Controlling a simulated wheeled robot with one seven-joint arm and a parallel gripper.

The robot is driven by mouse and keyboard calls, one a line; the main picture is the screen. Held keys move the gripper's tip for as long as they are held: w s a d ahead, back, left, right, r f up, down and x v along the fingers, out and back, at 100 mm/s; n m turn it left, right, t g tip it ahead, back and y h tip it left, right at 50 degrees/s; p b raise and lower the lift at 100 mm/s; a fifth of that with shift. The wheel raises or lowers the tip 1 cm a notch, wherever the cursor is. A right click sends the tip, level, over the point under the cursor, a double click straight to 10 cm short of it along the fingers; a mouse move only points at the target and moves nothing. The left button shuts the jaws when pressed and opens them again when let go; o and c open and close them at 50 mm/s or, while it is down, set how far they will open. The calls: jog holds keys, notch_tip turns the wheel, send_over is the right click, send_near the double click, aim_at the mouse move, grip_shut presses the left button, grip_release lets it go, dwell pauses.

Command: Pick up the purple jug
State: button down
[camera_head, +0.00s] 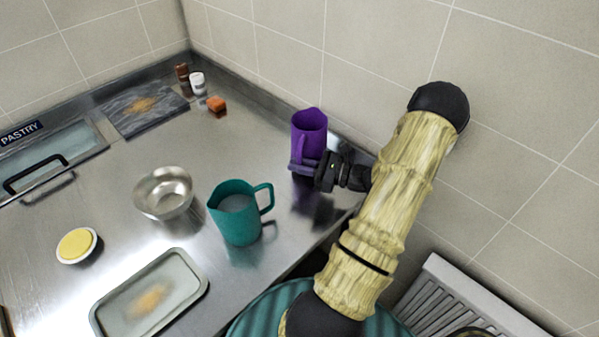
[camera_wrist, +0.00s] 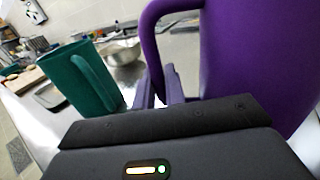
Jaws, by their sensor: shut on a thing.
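The purple jug (camera_head: 309,132) is upright at the right rear of the steel counter, near the tiled wall. In the wrist view the purple jug (camera_wrist: 262,60) fills the right side, with its handle arching to the left. My gripper (camera_head: 303,167) is at the jug's handle side, low down. In the wrist view my gripper's fingers (camera_wrist: 160,100) are shut at the lower part of the handle. The exact contact on the handle is partly hidden. A shadow lies on the counter below the jug; I cannot tell whether its base touches the counter.
A teal jug (camera_head: 236,218) stands left of my arm, with a metal bowl (camera_head: 163,196) beside it.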

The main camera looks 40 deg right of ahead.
aim_at(299, 150)
notch_tip(299, 150, up, 6)
jog(key=shift+r, duration=0.15)
jog(key=shift+s+a, duration=0.1)
dwell(1.8)
